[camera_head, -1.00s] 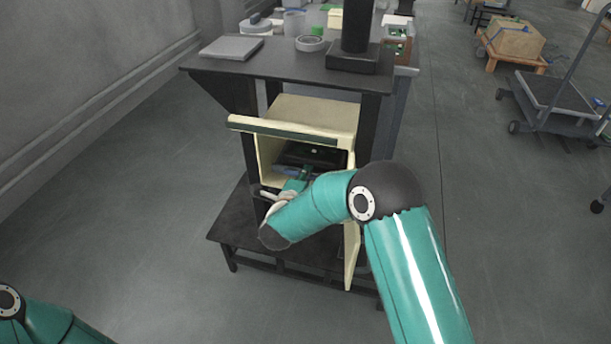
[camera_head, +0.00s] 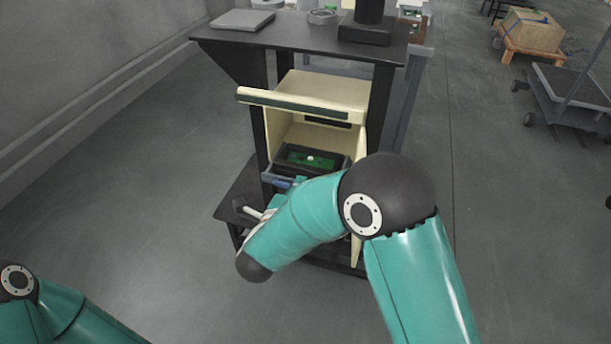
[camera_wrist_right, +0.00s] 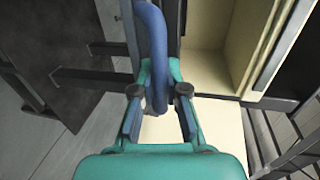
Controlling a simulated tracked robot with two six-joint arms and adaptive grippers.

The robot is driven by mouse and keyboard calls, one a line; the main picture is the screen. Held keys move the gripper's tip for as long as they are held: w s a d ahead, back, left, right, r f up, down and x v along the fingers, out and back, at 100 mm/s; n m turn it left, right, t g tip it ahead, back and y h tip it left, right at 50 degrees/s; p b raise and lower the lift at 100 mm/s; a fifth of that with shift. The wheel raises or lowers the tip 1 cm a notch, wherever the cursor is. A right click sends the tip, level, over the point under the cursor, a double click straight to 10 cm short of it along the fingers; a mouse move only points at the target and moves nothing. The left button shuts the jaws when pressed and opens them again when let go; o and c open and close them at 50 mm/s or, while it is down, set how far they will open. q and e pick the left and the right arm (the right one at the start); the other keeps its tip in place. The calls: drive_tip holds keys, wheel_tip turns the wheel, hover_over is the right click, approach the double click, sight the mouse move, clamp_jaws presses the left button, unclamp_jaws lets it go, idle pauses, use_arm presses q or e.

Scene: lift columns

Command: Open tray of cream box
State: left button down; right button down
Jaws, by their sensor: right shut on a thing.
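The cream box (camera_head: 310,88) stands in a dark frame with its front open. Its dark tray (camera_head: 345,165) sticks partly out of the front, and a green board with a small white spot shows inside it. My right gripper (camera_wrist_right: 160,103) is shut on the tray's blue handle (camera_wrist_right: 157,40) in the right wrist view. In the head view a bit of the blue handle (camera_head: 283,183) shows in front of the tray. My right arm hides most of the gripper there. Only part of my left arm shows at the lower left; its gripper is out of view.
The box is under a dark tabletop (camera_head: 300,40) bearing a grey plate (camera_head: 243,20), a ring (camera_head: 323,16) and a black column base. A cream panel (camera_head: 357,250) hangs at the box's right front. A grey cart (camera_head: 575,85) stands at right. Floor to the left is clear.

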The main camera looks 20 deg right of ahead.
drive_tip(key=shift+s+a+f+b, duration=0.1)
drive_tip(key=shift+s+a+b, duration=0.1)
drive_tip(key=shift+s+a, duration=0.5)
drive_tip(key=shift+s+a+f+b, duration=0.15)
drive_tip(key=shift+s+a, duration=0.25)
drive_tip(key=shift+s, duration=0.5)
drive_tip(key=shift+r, duration=0.1)
drive_tip(key=c, duration=1.2)
unclamp_jaws()
drive_tip(key=shift+w, duration=0.1)
drive_tip(key=shift+r, duration=0.1)
